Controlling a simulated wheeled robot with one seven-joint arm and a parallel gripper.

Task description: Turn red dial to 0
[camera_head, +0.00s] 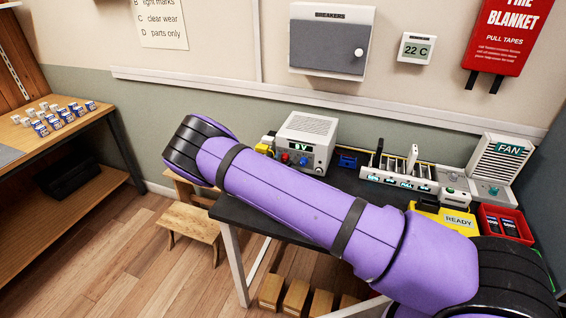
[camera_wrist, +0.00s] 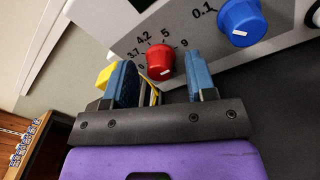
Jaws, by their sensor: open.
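The red dial (camera_wrist: 160,62) is on the grey front panel of the power supply (camera_wrist: 105,12). Printed marks around it read 0, 3.7, 4.2, 5 and 9. A white pointer mark shows on the dial's face, but I cannot tell which number it points to. My gripper (camera_wrist: 160,75) is open, with one blue finger on each side of the dial. I cannot tell if either finger touches it. In the head view the power supply (camera_head: 318,128) has a lit display ending in V, and the red dial (camera_head: 285,157) is small. My gripper is hidden there.
A blue dial (camera_wrist: 240,20) is right of the red one, near the right finger. A yellow thing (camera_wrist: 105,76) is beside the left finger. On the dark bench, a slotted rack (camera_head: 400,172), a FAN unit (camera_head: 497,160) and a red tray (camera_head: 515,214) stand to the right.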

